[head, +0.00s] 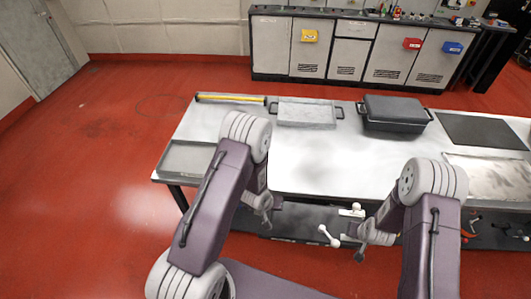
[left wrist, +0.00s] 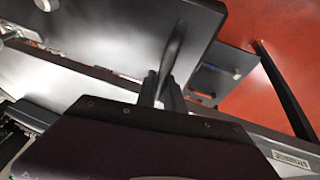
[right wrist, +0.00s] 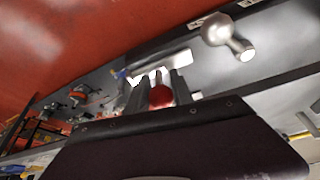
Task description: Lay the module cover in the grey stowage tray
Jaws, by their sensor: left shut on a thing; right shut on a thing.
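The grey stowage tray (head: 187,158) looks like the shallow, empty tray at the table's left end. My left gripper (head: 264,212) is low at the table's front edge, right of that tray. In the left wrist view its fingers (left wrist: 160,92) are shut on a thin dark bar (left wrist: 178,42) that runs up against a dark panel (left wrist: 120,35). My right gripper (head: 362,243) is low in front of the table. I cannot tell for certain which thing is the module cover.
A light grey handled plate (head: 306,114), a dark lidded box (head: 394,112) and a black mat (head: 480,130) lie along the table's back. A yellow bar (head: 230,98) lies at back left. The table's middle (head: 310,165) is clear. A pale lever (head: 328,236) stands between my grippers.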

